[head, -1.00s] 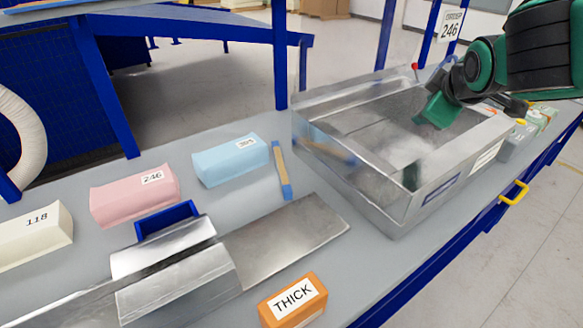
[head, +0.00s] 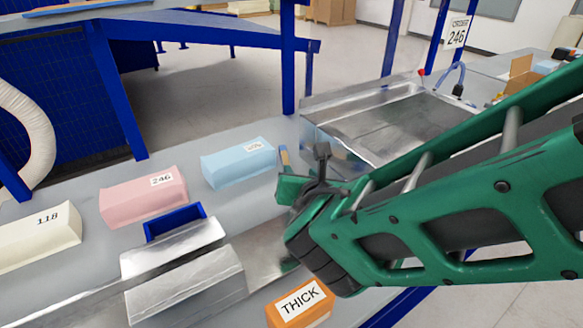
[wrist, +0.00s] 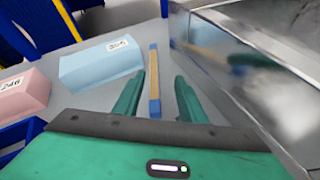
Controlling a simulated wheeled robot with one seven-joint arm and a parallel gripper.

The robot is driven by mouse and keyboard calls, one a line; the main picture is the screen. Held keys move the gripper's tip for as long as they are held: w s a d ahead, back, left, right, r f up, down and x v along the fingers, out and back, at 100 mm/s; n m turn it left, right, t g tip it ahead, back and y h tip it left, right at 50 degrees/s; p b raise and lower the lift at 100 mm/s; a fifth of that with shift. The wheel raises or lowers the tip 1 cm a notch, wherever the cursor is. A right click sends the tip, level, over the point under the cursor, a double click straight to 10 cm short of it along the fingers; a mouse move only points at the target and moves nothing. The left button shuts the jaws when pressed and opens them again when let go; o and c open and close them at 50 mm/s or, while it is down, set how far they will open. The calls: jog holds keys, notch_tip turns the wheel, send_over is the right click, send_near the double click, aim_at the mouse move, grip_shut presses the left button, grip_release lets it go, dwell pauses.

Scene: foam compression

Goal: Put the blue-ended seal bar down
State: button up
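The seal bar, tan with blue ends, lies flat on the grey bench between the light blue foam block and the steel tank; its far end (head: 284,156) shows in the head view, the rest hidden behind my gripper (head: 290,188). In the wrist view the bar (wrist: 154,82) runs lengthwise between the two green fingers of my gripper (wrist: 158,98). The fingers are spread, with a gap on each side of the bar. I cannot tell how high the fingertips are above the bench.
The light blue block (head: 238,163) is close left of the bar; the steel tank (head: 375,130) is close right. A pink block (head: 143,197), a cream block (head: 40,237), a metal fixture (head: 185,280) and an orange THICK block (head: 300,303) also stand on the bench.

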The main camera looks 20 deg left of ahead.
jog(key=shift+s+a+f+n, duration=0.15)
jog(key=shift+s+n, duration=0.2)
jog(key=shift+n, duration=0.25)
jog(key=shift+s+f+n, duration=0.15)
jog(key=shift+s+n, duration=0.15)
jog(key=shift+n, duration=0.3)
jog(key=shift+w+f, duration=0.1)
jog(key=shift+w, duration=0.05)
jog(key=x, duration=0.5)
jog(key=shift+a, duration=0.1)
jog(key=shift+s+a+x, duration=0.1)
jog(key=shift+x, duration=1.2)
jog(key=shift+s+a+x, duration=0.1)
jog(key=shift+a+x, duration=0.05)
jog(key=shift+x, duration=1.2)
jog(key=shift+f, duration=0.2)
grip_shut()
